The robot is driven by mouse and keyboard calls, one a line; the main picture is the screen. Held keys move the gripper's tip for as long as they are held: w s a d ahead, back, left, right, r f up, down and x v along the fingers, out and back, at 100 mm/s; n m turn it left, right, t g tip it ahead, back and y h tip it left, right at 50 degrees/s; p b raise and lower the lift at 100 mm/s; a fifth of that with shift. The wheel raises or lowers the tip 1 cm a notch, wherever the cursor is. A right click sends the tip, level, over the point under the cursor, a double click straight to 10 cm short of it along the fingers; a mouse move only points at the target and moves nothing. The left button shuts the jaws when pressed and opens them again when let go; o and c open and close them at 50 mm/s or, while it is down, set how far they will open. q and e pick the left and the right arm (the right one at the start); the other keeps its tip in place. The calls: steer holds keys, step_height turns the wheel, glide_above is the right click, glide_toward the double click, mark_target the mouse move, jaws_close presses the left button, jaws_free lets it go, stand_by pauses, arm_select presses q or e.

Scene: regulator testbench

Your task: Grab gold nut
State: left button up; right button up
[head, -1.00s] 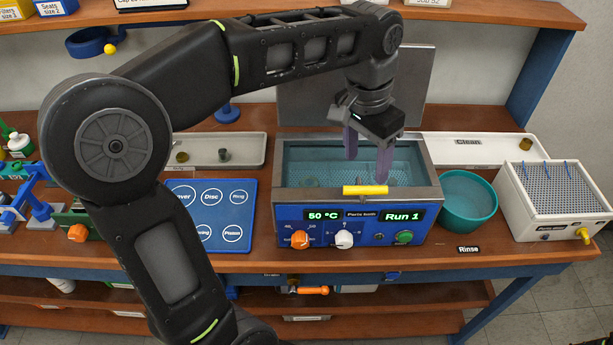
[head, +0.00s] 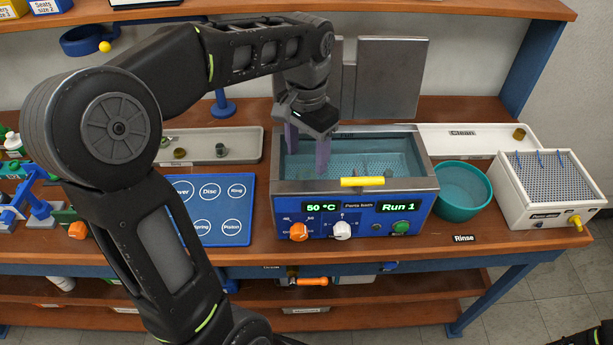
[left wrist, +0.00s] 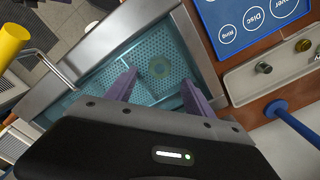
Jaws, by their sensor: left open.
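My left gripper (head: 307,163) is open and points down into the left part of the ultrasonic bath (head: 356,206). In the left wrist view, a dull gold ring-shaped piece, likely the nut (left wrist: 159,67), lies on the perforated bath floor under the water. It appears between and just beyond the open fingertips (left wrist: 159,82), with nothing held. In the head view the gripper hides that spot. Other gold pieces are a small one (head: 180,153) in the left tray and one (head: 519,133) in the Clean tray.
The bath has steel walls and a yellow handle (head: 362,182) at its front rim; its raised lid (head: 385,80) stands behind. A teal rinse bowl (head: 463,207) and a white perforated box (head: 541,212) stand right. A blue labelled mat (head: 222,222) lies left.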

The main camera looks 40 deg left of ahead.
mark_target(307, 175)
arm_select(q)
steer(key=shift+f, duration=0.15)
step_height(307, 175, down, 5)
steer(key=shift+s+f+p, duration=0.1)
steer(key=shift+p, duration=0.55)
steer(key=shift+c, duration=0.3)
jaws_close()
stand_by(0.5)
